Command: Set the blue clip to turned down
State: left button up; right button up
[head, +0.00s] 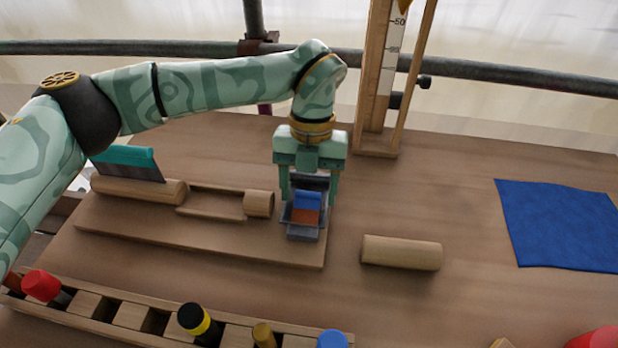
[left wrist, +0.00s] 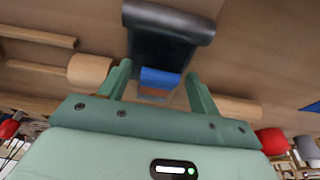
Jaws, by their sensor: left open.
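The blue clip (head: 307,200) sits in a grey metal holder (head: 303,233) at the right end of a wooden board, with an orange-red part directly below the blue. The clip also shows in the left wrist view (left wrist: 160,77), beside a dark grey curved piece (left wrist: 168,30). My left gripper (head: 309,196) is open and points down over the holder, one finger on each side of the clip. In the left wrist view its fingers (left wrist: 160,82) stand apart with the blue between them. I cannot tell whether they touch it. My right gripper is not in view.
A wooden cylinder (head: 401,252) lies right of the board (head: 200,241). A wooden frame with a scale (head: 380,95) stands behind. A slotted rack (head: 152,321) with several coloured-ended tools runs along the front.

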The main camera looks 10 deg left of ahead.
pick_arm(q)
jog(key=p+v, duration=0.4)
jog(key=v, duration=1.2)
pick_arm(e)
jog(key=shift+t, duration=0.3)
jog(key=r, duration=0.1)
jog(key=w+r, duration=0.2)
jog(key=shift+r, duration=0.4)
pick_arm(q)
jog(key=shift+r, duration=0.1)
